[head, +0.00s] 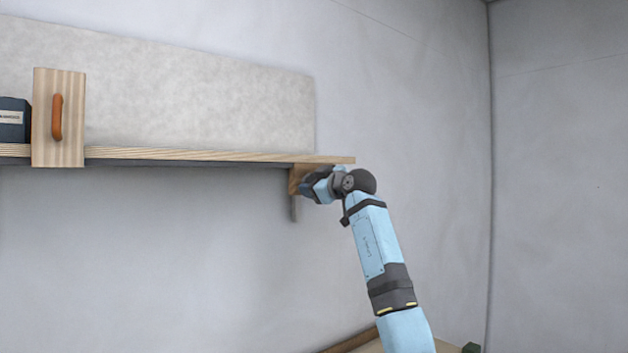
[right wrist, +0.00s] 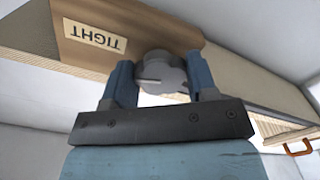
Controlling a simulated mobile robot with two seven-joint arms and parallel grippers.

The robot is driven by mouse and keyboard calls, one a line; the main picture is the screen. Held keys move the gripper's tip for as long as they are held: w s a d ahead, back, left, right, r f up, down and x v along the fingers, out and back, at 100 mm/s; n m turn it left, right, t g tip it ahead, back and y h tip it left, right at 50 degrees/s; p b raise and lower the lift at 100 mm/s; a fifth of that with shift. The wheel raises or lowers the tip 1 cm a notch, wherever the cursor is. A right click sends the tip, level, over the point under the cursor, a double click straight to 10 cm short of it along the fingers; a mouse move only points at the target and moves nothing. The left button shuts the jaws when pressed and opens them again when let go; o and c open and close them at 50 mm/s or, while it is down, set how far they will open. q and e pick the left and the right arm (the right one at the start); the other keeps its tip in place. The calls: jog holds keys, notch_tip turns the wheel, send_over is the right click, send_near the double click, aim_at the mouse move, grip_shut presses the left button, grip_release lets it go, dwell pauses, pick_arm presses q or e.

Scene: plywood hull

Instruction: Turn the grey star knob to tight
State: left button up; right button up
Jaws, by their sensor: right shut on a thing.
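The grey star knob (right wrist: 162,72) shows in the right wrist view, between the two fingers of my right gripper (right wrist: 160,85). The fingers are shut on it, one on each side. Behind it is a wooden block with a label reading TIGHT (right wrist: 95,35), which appears upside down in this view. In the head view my right gripper (head: 308,187) is at the wooden bracket (head: 297,176) under the shelf's right end, and hides the knob there. My left gripper is not in view.
The shelf (head: 220,155) runs along the wall above my right gripper. A wooden panel with an orange handle (head: 57,116) stands at its left, beside a dark box (head: 14,120). The wall below the shelf is clear.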

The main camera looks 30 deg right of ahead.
jog(key=shift+m+p, duration=1.1)
jog(key=shift+m, duration=0.5)
jog(key=o, duration=0.5)
jog(key=shift+o, duration=0.2)
jog(key=s+d+b, duration=0.1)
jog(key=s+b, duration=0.2)
jog(key=s, duration=1)
jog(key=shift+s, duration=0.4)
